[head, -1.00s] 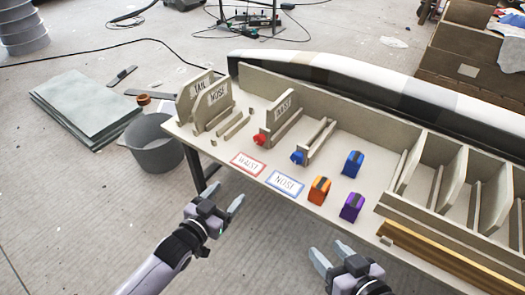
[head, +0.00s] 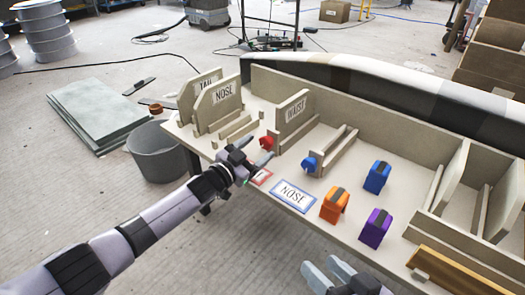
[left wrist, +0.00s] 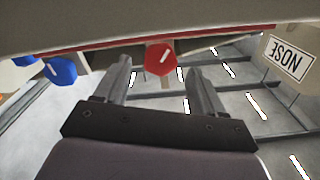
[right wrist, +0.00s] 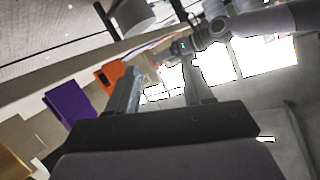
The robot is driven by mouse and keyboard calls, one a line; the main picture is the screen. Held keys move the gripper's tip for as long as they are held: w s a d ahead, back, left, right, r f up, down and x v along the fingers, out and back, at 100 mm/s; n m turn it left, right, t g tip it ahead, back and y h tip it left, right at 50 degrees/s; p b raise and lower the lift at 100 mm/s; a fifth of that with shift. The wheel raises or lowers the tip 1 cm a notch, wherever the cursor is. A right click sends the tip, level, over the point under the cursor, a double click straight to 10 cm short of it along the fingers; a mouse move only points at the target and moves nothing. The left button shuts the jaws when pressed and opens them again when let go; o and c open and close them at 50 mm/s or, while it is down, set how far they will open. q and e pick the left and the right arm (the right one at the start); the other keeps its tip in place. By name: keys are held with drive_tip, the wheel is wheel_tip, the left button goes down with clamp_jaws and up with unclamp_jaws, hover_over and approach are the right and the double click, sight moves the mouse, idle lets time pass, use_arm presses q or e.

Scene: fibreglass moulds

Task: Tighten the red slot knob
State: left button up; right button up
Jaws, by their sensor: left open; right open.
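The red slot knob (head: 267,142) is at the front end of the slot that holds the upright WAIST board (head: 293,115). In the left wrist view the red knob (left wrist: 161,57) is a red hexagon with a white line, just ahead of and between my open fingertips. My left gripper (head: 250,158) is open and empty, low over the table front beside the red knob; contact is not visible. A blue knob (head: 309,163) sits on the empty slot to the right. My right gripper (head: 335,272) is open and empty in front of the table's edge.
A NOSE board (head: 218,105) stands on the table's left. A NOSE card (head: 293,196) and a partly covered red-edged card (head: 262,177) lie near the front. Orange (head: 335,205), purple (head: 376,228) and blue (head: 377,177) clamp-like blocks stand to the right. A grey bucket (head: 157,152) is on the floor at left.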

sight(267, 142)
use_arm(q)
drive_tip(key=shift+b+x, duration=0.45)
drive_tip(key=shift+x, duration=0.5)
drive_tip(key=shift+w+d, duration=0.3)
drive_tip(key=shift+w, duration=0.05)
use_arm(e)
drive_tip(key=shift+d+f+n+t, duration=0.15)
drive_tip(key=shift+d+n+t, duration=0.15)
drive_tip(key=shift+d, duration=0.25)
use_arm(q)
drive_tip(key=c, duration=1.1)
drive_tip(key=shift+o, duration=0.2)
drive_tip(key=shift+b, duration=0.3)
use_arm(e)
drive_tip(key=shift+h, duration=0.3)
